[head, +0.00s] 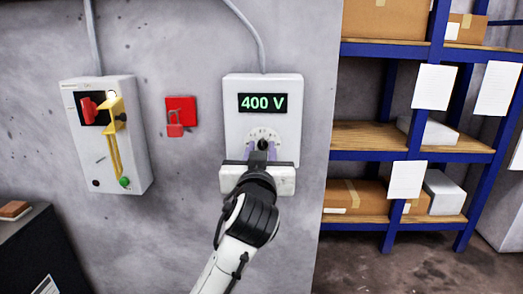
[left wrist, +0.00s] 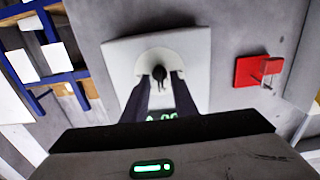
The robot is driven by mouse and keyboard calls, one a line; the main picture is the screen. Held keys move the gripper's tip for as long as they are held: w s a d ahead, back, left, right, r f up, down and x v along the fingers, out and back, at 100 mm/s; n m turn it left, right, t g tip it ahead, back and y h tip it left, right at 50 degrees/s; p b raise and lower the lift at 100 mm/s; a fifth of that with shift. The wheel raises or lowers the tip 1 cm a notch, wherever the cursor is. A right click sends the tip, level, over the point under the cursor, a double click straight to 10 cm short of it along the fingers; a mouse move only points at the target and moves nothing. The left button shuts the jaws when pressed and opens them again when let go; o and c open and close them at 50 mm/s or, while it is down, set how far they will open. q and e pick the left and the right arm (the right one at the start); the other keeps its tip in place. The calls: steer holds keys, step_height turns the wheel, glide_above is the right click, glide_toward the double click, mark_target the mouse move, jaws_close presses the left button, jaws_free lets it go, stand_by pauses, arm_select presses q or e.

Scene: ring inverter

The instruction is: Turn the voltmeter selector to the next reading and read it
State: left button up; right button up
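The voltmeter (head: 285,90) is a pale box on the grey wall, and its display (head: 263,103) reads 400 V in green. Below it is a round dial with a dark selector knob (head: 263,144). The knob also shows in the left wrist view (left wrist: 159,74). My left gripper (head: 260,149) is at the dial with its two fingers spread on either side of the knob. In the left wrist view the fingers (left wrist: 161,82) show small gaps beside the knob, so the gripper looks open around it. My right gripper is not in view.
A switch box (head: 137,150) with a yellow lever (head: 115,150) hangs at the left. A red plate with a padlock (head: 181,110) is between it and the voltmeter. Blue shelves (head: 345,145) with boxes stand at the right. A dark cabinet (head: 40,245) is at the lower left.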

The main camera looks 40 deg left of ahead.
arm_select(q)
jaws_close()
steer(key=shift+m, duration=0.4)
steer(key=m, duration=0.3)
steer(key=shift+m, duration=0.3)
steer(key=shift+d+f+m, duration=0.1)
steer(key=shift+m, duration=2.1)
steer(key=shift+o, duration=0.5)
jaws_free()
